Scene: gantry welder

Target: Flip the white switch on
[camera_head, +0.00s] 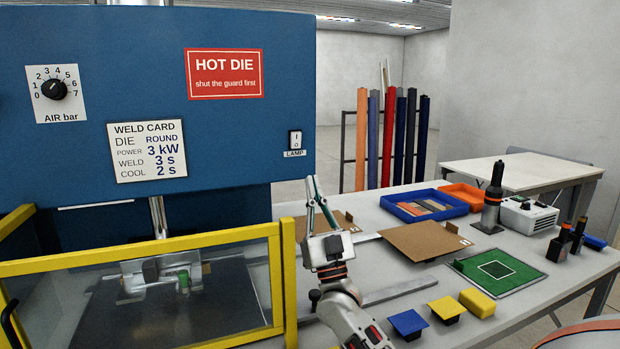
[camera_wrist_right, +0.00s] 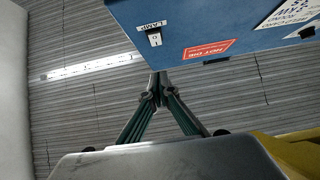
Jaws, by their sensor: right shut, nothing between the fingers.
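The white switch (camera_head: 295,139) is a small rocker on the right edge of the blue machine panel, marked I above and 0 below, with a LAMP label under it. I cannot tell which way the rocker is tipped. It also shows in the right wrist view (camera_wrist_right: 154,39), with the lettering turned over. My right gripper (camera_head: 310,179) points upward below and slightly right of the switch. Its fingertips are together and empty, apart from the switch; the fingers also show in the wrist view (camera_wrist_right: 159,82). My left gripper is out of view.
A yellow-framed clear guard (camera_head: 278,285) stands before the press, left of my right arm. An air knob (camera_head: 54,90) and a red HOT DIE sign (camera_head: 224,73) are on the panel. The table right of my arm holds a blue tray (camera_head: 400,212), cardboard (camera_head: 420,240) and a green mat (camera_head: 497,269).

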